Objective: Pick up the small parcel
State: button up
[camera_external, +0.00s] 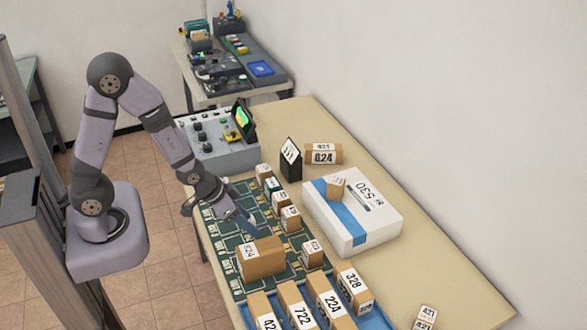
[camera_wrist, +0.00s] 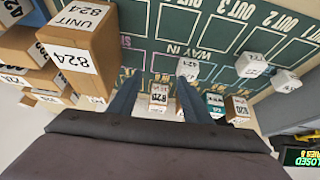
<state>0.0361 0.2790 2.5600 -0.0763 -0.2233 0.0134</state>
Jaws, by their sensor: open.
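Several small cardboard parcels with white labels stand in a row on the green board, among them one near the middle (camera_external: 290,218) and one nearer the front (camera_external: 312,254). Another small parcel (camera_external: 336,187) sits on top of the large white box. I cannot tell which one the task means. My gripper (camera_external: 222,213) is open and empty over the left part of the board, left of the row. In the wrist view its two blue fingers (camera_wrist: 158,100) are apart, and a small labelled parcel (camera_wrist: 158,88) shows in the gap, beyond the fingertips; I see no contact.
A larger parcel marked 824 (camera_external: 261,260) stands on the board (camera_external: 226,243). Larger parcels (camera_external: 293,306) line the front in a blue tray. The white box with a blue stripe (camera_external: 381,220) lies to the right. A control console (camera_external: 213,150) and black sign (camera_external: 291,160) stand behind.

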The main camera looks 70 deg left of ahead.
aim_at(284, 216)
jog(key=w+t, duration=0.1)
jog(key=w, duration=0.1)
jog(key=w+f+t, duration=0.1)
jog(key=t, duration=0.1)
jog(key=w+a+t, duration=0.1)
jog(key=w, duration=0.1)
jog(key=shift+w+a+f, duration=0.1)
jog(key=shift+w+f, duration=0.2)
jog(key=shift+f, duration=0.05)
jog(key=shift+w+f+t+b, duration=0.1)
jog(key=shift+w+t+b, duration=0.25)
jog(key=shift+t, duration=0.65)
jog(key=shift+w+r+t, duration=0.1)
jog(key=shift+r+t, duration=0.15)
jog(key=shift+t, duration=0.45)
jog(key=shift+w, duration=0.1)
jog(key=b+x, duration=0.2)
jog(key=shift+w+f+b, duration=0.25)
jog(key=shift+b, duration=0.15)
jog(key=b+x, duration=0.1)
jog(key=b, duration=0.4)
jog(key=shift+w+f, duration=0.1)
jog(key=shift+w, duration=0.15)
jog(key=shift+w+f+b, duration=0.1)
jog(key=shift+w+b, duration=0.05)
jog(key=shift+b, duration=0.95)
jog(key=shift+b, duration=0.85)
